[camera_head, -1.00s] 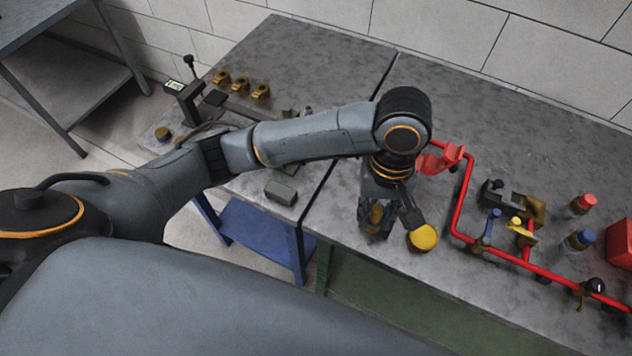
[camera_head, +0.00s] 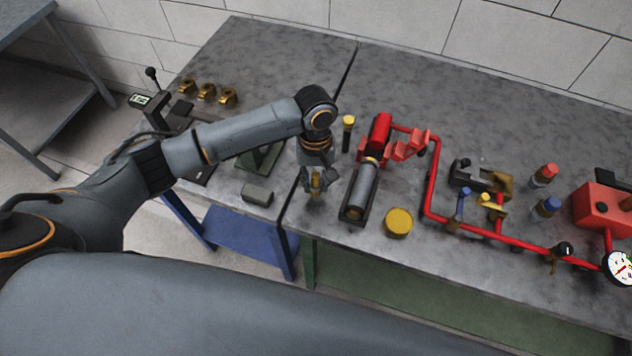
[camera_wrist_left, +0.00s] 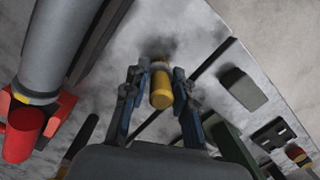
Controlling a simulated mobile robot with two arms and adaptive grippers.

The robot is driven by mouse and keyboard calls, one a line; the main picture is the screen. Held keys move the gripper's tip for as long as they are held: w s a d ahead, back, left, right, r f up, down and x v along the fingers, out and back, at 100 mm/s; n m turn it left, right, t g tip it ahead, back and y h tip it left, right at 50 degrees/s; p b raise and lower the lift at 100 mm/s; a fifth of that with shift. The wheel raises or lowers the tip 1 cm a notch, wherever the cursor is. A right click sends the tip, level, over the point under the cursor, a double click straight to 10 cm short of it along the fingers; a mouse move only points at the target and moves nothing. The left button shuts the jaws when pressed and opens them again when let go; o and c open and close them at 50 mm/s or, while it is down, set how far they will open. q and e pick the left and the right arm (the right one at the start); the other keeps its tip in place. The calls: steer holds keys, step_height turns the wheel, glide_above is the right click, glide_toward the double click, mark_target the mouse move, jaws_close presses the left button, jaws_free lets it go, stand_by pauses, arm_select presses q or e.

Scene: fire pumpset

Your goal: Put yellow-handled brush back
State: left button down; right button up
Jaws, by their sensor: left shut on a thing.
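My left gripper (camera_head: 315,184) is over the grey table, close to the seam between its two tops and left of the motor. It is shut on the yellow-handled brush. In the left wrist view, the brush's yellow handle (camera_wrist_left: 161,90) is between the two fingers (camera_wrist_left: 160,104). The brush's far end looks dark against the table; I cannot tell whether it touches the surface. In the head view the fingers hide most of the brush. My right gripper is in neither view.
A grey motor (camera_head: 362,190) with a red pump (camera_head: 380,135) stands just right of the gripper. A black, yellow-topped object (camera_head: 348,132) stands behind it. A yellow round tin (camera_head: 398,222) and red piping (camera_head: 432,185) are further right. A grey block (camera_head: 257,194) lies to the left.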

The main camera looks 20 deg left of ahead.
arm_select(q)
steer(key=shift+f, duration=0.9)
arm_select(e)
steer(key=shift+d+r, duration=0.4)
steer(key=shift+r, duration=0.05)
arm_select(q)
steer(key=shift+f, duration=0.1)
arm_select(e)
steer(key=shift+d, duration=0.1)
arm_select(q)
steer(key=c, duration=1.1)
jaws_free()
steer(key=shift+o, duration=0.2)
step_height(320, 180, up, 12)
steer(key=w+b, duration=0.1)
steer(key=b, duration=0.1)
steer(key=shift+w+a, duration=0.15)
steer(key=shift+a, duration=0.05)
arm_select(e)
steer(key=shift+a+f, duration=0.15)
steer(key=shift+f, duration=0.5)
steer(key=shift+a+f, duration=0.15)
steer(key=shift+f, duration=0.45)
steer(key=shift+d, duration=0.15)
